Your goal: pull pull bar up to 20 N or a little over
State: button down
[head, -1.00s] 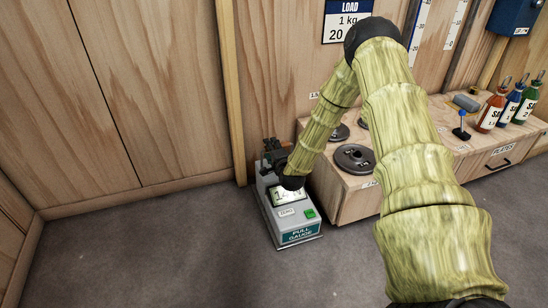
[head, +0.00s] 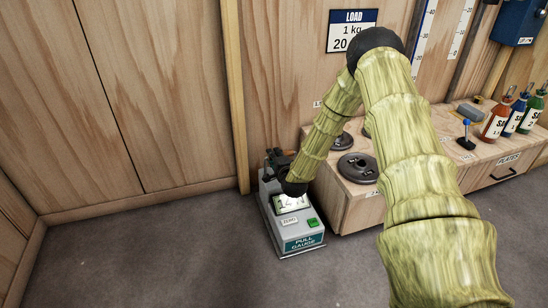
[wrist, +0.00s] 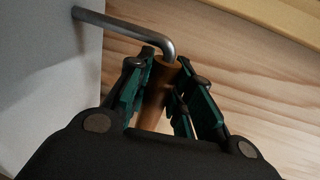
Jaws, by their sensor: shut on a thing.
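The pull gauge (head: 284,242) is a grey box on the floor with a lit display (head: 291,202), a ZERO label and a green button. My arm partly covers the display; a 2 seems to lead its figures, and the rest cannot be read surely. My gripper (head: 276,160) is at the top of the gauge. In the wrist view, my gripper (wrist: 163,66) is shut on the pull bar (wrist: 154,95), a brown grip on a bent metal rod (wrist: 125,27). The bar's far end is hidden between the fingers.
A wooden plate box (head: 350,205) with dark weight plates (head: 358,166) stands close to the right of the gauge. Coloured bottles (head: 497,120) stand on it. A LOAD sign (head: 352,30) hangs above on the wooden wall. The grey floor (head: 150,260) to the left is clear.

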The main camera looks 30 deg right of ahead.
jog(key=shift+d+r+p, duration=0.15)
jog(key=shift+r+p, duration=1.6)
jog(key=shift+r, duration=0.55)
dwell(2.0)
jog(key=shift+f, duration=0.25)
jog(key=shift+f+b, duration=1.25)
jog(key=shift+f, duration=0.65)
jog(key=c, duration=1.2)
grip_release()
jog(key=shift+c, duration=0.2)
jog(key=shift+o, duration=0.3)
jog(key=v, duration=1.2)
